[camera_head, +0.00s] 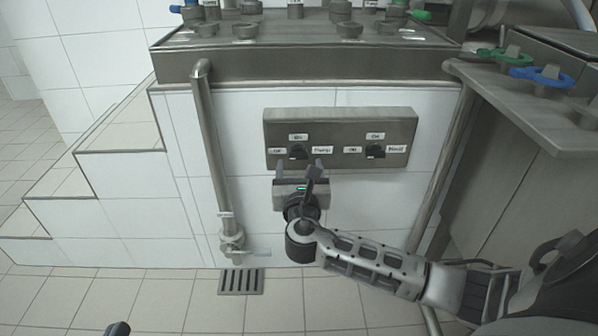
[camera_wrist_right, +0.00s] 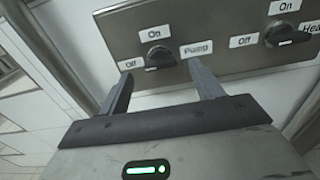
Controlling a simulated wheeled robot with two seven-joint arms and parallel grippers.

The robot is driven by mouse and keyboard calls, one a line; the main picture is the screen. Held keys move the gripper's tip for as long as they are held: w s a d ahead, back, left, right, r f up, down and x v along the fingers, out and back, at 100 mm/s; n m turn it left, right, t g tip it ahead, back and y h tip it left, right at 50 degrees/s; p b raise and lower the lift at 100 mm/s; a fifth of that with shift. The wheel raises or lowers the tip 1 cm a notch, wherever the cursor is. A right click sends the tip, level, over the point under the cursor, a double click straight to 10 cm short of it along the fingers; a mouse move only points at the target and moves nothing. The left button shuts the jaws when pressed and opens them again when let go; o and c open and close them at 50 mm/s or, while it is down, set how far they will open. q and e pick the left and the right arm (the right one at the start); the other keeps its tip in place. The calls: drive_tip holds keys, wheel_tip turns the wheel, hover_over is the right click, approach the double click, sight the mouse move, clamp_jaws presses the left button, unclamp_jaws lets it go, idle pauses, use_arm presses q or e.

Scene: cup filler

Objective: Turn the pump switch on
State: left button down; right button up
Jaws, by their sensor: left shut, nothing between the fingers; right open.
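The pump switch (camera_head: 298,152) is a dark round knob on a grey metal panel (camera_head: 340,120), with "On" above it, "Off" to its left and "Pump" to its right. In the right wrist view the same pump switch (camera_wrist_right: 158,56) looks turned to the Off side rather than up to On. My right gripper (camera_head: 300,167) is open and empty just in front of and below the knob. In the right wrist view, the right gripper's fingertips (camera_wrist_right: 160,70) are spread either side of it, with no clear contact. Only a dark tip of my left gripper (camera_head: 117,328) shows at the bottom edge.
A second knob, with its own labels (camera_head: 375,151), sits to the right on the panel. A vertical pipe with a valve (camera_head: 232,238) stands left of it. A metal counter (camera_head: 320,68) juts out above. A shelf with green and blue handles (camera_head: 541,76) is at right.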

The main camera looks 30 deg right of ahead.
sight(299, 158)
drive_tip(key=shift+b+x, duration=0.45)
drive_tip(key=shift+x, duration=0.65)
use_arm(q)
drive_tip(key=shift+d+r+n+h, duration=0.15)
drive_tip(key=shift+r+n+h, duration=0.15)
drive_tip(key=shift+h, duration=0.1)
use_arm(e)
drive_tip(key=shift+w+d, duration=0.2)
drive_tip(key=shift+w, duration=0.15)
drive_tip(key=shift+c, duration=0.3)
drive_tip(key=c, duration=0.9)
